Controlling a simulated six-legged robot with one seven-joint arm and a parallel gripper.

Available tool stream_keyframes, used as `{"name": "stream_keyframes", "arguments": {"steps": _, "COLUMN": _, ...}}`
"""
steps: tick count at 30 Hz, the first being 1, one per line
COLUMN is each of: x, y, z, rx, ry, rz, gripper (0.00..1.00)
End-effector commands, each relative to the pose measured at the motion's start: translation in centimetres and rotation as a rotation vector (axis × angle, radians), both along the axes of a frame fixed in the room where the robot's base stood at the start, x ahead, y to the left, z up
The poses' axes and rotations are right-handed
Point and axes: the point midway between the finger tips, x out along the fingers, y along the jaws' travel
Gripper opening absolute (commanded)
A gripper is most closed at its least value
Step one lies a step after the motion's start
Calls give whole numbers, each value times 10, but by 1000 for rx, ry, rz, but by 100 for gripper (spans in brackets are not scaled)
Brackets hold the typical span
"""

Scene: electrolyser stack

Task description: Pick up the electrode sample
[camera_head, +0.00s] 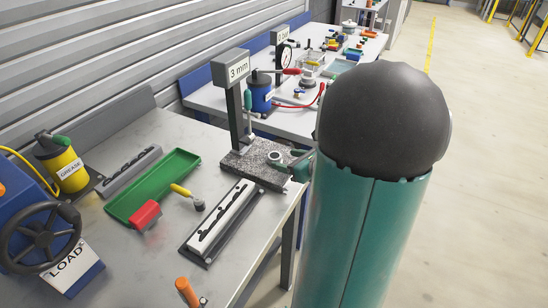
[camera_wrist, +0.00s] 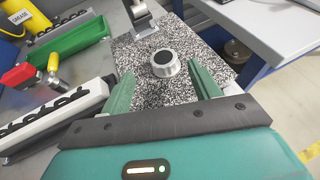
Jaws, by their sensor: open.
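The electrode sample appears to be a small round metal piece with a dark top centre (camera_wrist: 166,63). It rests on a speckled granite plate (camera_wrist: 142,55), and in the head view it shows as a small pale ring (camera_head: 273,156). My gripper (camera_wrist: 163,84) has two teal fingers spread apart, pointing at the sample. The sample lies between their lines, just beyond the tips, with clear gaps on both sides and no visible contact. In the head view my gripper (camera_head: 291,162) is at the plate's right edge, partly hidden by my arm.
A gauge stand marked "3 mm" (camera_head: 238,71) rises at the plate's back left. A white slotted bar (camera_head: 222,216), a green tray (camera_head: 153,186), a red block (camera_head: 145,214) and a yellow-handled tool (camera_head: 187,195) lie left. The table edge is close on the right.

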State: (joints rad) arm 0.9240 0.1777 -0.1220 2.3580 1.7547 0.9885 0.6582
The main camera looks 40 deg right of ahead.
Motion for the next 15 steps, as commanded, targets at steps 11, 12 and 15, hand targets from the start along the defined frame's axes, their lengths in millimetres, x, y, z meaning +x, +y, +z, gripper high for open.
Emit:
{"name": "stream_keyframes", "arguments": {"steps": 11, "x": 46, "y": -4, "z": -21, "rx": 0, "ry": 2, "rz": 1, "gripper": 62}}
{"name": "stream_keyframes", "arguments": {"steps": 12, "x": 48, "y": -4, "z": -22, "rx": 1, "ry": 1, "rz": 1, "gripper": 62}}
{"name": "stream_keyframes", "arguments": {"steps": 15, "x": 51, "y": -4, "z": -22, "rx": 0, "ry": 0, "rz": -1, "gripper": 62}}
